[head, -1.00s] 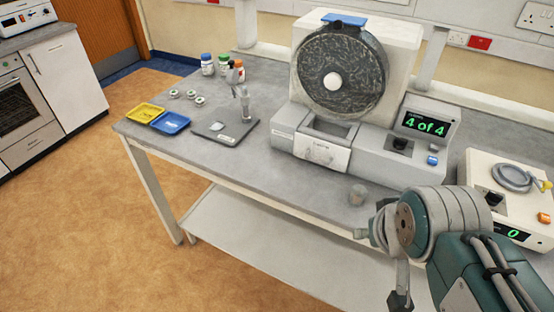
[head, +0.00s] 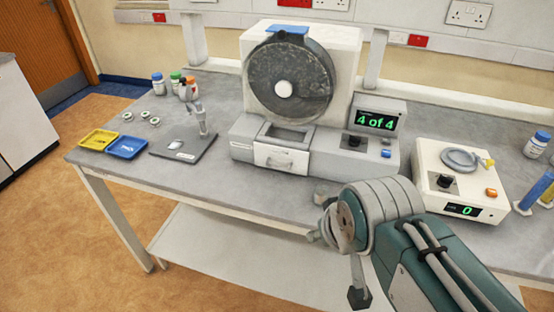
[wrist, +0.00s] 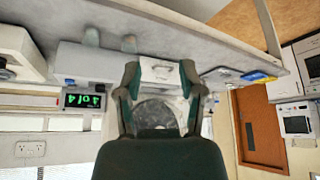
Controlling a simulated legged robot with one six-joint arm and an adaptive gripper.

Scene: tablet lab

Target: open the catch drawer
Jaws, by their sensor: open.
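The catch drawer (head: 282,159) has a pale front with a handle and sits low in the grey base of the drum machine (head: 290,88). A dark recess shows behind its front; I cannot tell any gap around it. The wrist view is upside down and shows the drawer front (wrist: 160,71) between my finger tips. My gripper (wrist: 160,78) is open and empty, facing the drawer from some distance. In the head view my arm is in the lower right, and its fingers cannot be made out clearly.
The display (head: 377,121) reads "4 of 4". A balance-like device (head: 462,178) stands to the right. A stand (head: 184,143) and yellow and blue trays lie left. Bench before the drawer is clear.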

